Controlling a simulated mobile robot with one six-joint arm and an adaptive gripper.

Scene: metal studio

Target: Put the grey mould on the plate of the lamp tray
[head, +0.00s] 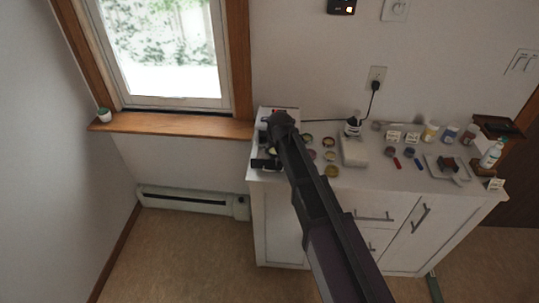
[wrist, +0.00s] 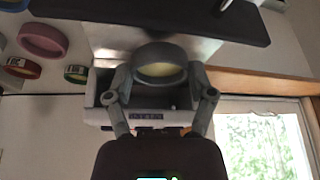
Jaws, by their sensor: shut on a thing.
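The grey mould (wrist: 140,57) is a round ring with a pale yellow-green inside. In the wrist view my gripper (wrist: 159,82) is shut on it, with one finger on each side. Behind it is a whitish box-like unit (wrist: 103,78) with an open front and a small label, which seems to be the lamp. A dark flat slab (wrist: 150,18) spans the top of that view; I cannot tell whether it is the tray's plate. In the head view my arm covers most of the gripper and mould at the cabinet's left end.
Several coloured round moulds, one of them yellow (head: 332,171), lie right of my arm. A pink ring (wrist: 42,41) shows in the wrist view. A pale block (head: 354,151), bottles, jars and a tray (head: 437,168) stand further right on the white cabinet. A window (head: 165,50) is behind left.

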